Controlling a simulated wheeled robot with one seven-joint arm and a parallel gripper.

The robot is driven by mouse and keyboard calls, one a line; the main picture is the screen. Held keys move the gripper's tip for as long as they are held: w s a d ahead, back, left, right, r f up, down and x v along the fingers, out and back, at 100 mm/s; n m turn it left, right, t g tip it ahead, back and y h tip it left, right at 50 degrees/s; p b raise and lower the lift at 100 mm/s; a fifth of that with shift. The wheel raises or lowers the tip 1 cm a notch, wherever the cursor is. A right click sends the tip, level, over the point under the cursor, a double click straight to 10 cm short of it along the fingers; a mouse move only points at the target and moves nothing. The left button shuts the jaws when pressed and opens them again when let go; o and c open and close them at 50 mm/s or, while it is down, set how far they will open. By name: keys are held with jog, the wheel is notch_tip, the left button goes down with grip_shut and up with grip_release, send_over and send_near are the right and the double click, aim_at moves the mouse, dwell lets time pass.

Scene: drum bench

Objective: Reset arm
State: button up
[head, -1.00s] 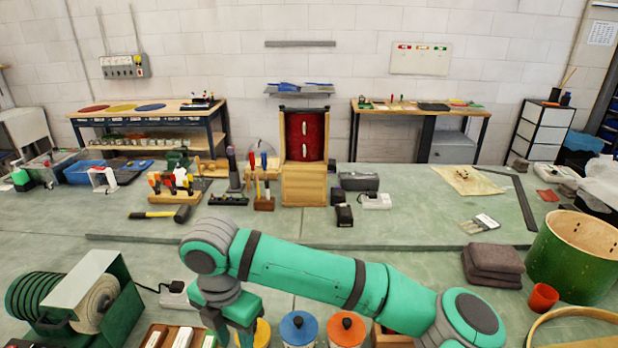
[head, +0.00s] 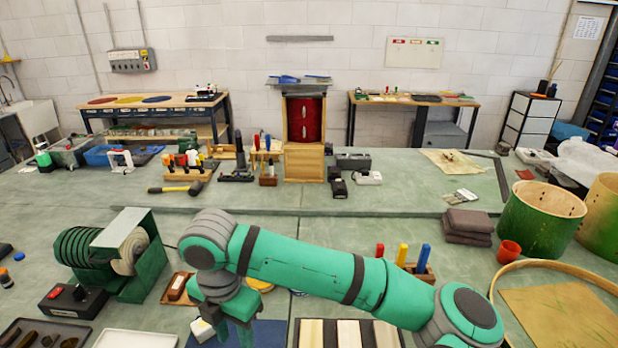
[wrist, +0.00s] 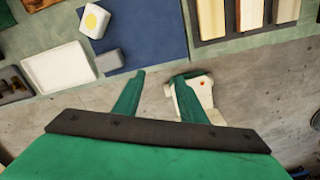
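My arm, green with grey joints, reaches across the lower middle of the head view from the right. My gripper (head: 238,332) points down at the lower edge of that view, over the front of the bench near a dark blue mat (head: 262,333). In the wrist view the two green fingers (wrist: 158,98) stand apart with a gap between them, and nothing shows in the gap. A white device with a small red dot (wrist: 203,92) lies beyond and partly behind the right finger. I cannot tell how far below the fingers it is.
A white tray (head: 136,338) and a green roller machine (head: 125,255) are left of my gripper. Striped wood strips (head: 345,334) lie right of the mat. Green drum shells (head: 541,217) and a red cup (head: 508,251) stand at right. The back bench holds tools.

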jog(key=a+r+m+t+y, duration=0.3)
jog(key=a+m+y, duration=0.5)
jog(key=a+y, duration=1)
jog(key=w+d+f+m+t+h, duration=0.2)
jog(key=m+t, duration=0.3)
jog(key=m, duration=0.2)
jog(key=w+d+f+m+t+h, duration=0.2)
jog(key=m+t+h, duration=0.1)
jog(key=m+t, duration=0.4)
jog(key=s+d+f+m+h, duration=0.2)
jog(key=d+f, duration=0.2)
jog(key=s+d+f+m+t+h, duration=0.1)
jog(key=s+d+f+m+h, duration=0.1)
jog(key=d+f+m, duration=0.1)
jog(key=s+d+f+m+h, duration=0.3)
jog(key=d+f, duration=0.1)
jog(key=shift+s+d+f+t, duration=0.1)
jog(key=shift+d+f+t, duration=0.2)
jog(key=shift+d+f, duration=0.1)
jog(key=s+d+f+h, duration=0.2)
jog(key=s+d, duration=0.6)
jog(key=s, duration=0.4)
jog(key=s+d+f+m+g+h, duration=0.1)
jog(key=s+d+f+h, duration=0.2)
jog(key=s+d, duration=0.6)
jog(key=s+h, duration=0.1)
jog(key=s, duration=0.2)
jog(key=shift+s+f, duration=0.2)
jog(key=shift+s, duration=0.1)
